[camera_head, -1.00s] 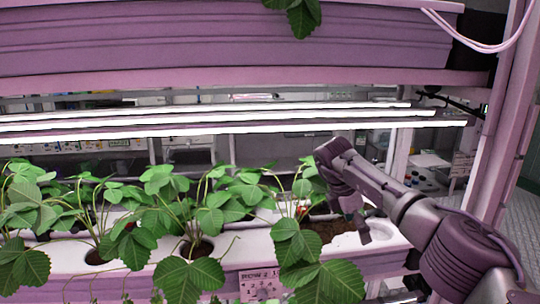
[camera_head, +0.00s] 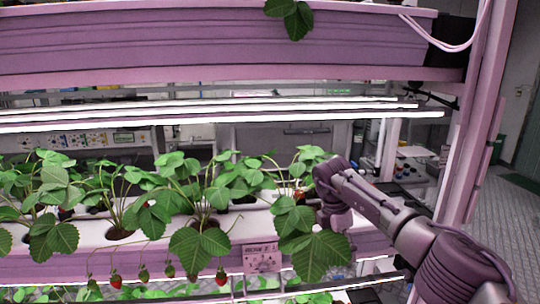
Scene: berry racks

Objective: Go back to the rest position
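My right arm comes in from the lower right, and its gripper (camera_head: 336,218) points down at the right end of the planted trough (camera_head: 350,240). The fingers are small, dark and partly behind leaves, so I cannot tell whether they are open or shut. I see no berry in them. Strawberry plants (camera_head: 190,185) with green leaves stand in the trough, close to the left of the gripper. My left gripper is not in view.
Ripe red berries (camera_head: 221,276) hang in front of the trough beside a small label (camera_head: 262,257). Light tubes (camera_head: 230,121) run above the plants, under an upper purple trough (camera_head: 210,45). A rack post (camera_head: 470,150) stands at right. Open floor (camera_head: 512,195) lies beyond it.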

